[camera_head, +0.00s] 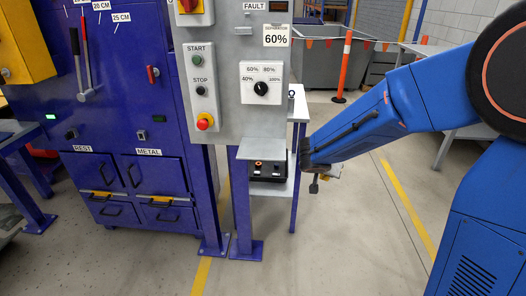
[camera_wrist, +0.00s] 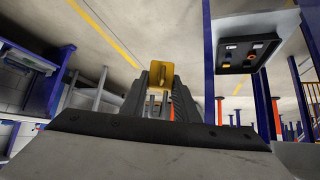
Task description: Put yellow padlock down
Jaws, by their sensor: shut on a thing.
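The yellow padlock (camera_wrist: 153,72) is in my gripper (camera_wrist: 158,98) in the wrist view, with its body beyond the fingertips and its metal shackle between the fingers. In the head view my gripper (camera_head: 314,185) hangs low at the end of the blue arm, just right of a small side table (camera_head: 279,188). Only a small yellow-brown bit of the padlock (camera_head: 325,178) shows there; the arm's end hides most of it. The padlock is in the air, apart from the table.
The grey control panel (camera_head: 236,75) with knob and stop button stands left of the gripper. A black box (camera_head: 268,171) sits on the table's lower shelf; it also shows in the wrist view (camera_wrist: 250,50). A blue cabinet (camera_head: 125,130) stands at left. Floor right of the table is clear.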

